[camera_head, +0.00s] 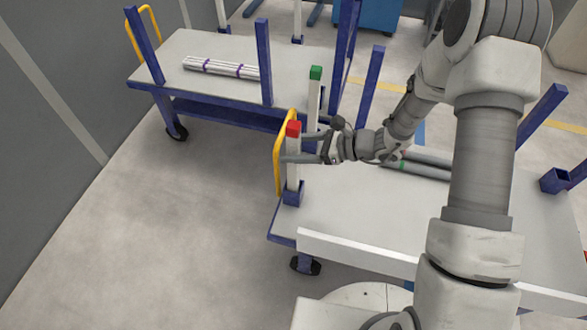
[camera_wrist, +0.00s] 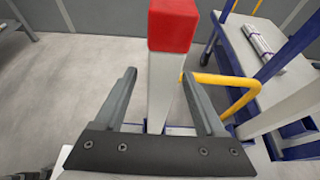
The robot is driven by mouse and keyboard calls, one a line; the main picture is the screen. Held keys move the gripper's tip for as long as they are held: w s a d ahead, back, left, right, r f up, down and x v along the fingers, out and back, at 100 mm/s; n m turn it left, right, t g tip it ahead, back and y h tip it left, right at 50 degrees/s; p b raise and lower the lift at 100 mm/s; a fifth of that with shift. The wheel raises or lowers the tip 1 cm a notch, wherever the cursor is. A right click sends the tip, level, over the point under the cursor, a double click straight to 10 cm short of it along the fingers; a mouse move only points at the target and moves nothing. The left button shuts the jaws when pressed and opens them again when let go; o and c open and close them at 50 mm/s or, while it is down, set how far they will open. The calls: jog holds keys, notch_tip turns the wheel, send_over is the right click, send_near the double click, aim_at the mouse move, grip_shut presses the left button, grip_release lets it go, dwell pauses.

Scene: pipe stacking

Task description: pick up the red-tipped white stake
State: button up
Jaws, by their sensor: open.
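The white stake with the red tip (camera_head: 293,158) stands upright in a blue socket (camera_head: 293,192) at the left corner of the near cart. My gripper (camera_head: 296,146) is level with the stake's upper part, just under the red tip, with its fingers reaching to either side of the stake. In the wrist view the stake (camera_wrist: 162,80) rises between the two open fingers of my gripper (camera_wrist: 158,78), with a gap on each side. The red tip is above the fingers there. The lower part of the stake is hidden behind the gripper's base in the wrist view.
A yellow handle (camera_head: 278,165) is beside the stake. A green-tipped white stake (camera_head: 314,92) stands behind it. Grey pipes (camera_head: 428,170) lie on the near cart (camera_head: 350,215). A second cart (camera_head: 200,50) holds bundled pipes (camera_head: 222,69). Open floor (camera_head: 160,230) lies to the left.

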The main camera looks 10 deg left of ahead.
jog(key=x, duration=0.3)
jog(key=shift+w+a+f+b, duration=0.2)
jog(key=shift+a+b, duration=0.1)
jog(key=shift+b, duration=0.1)
grip_shut()
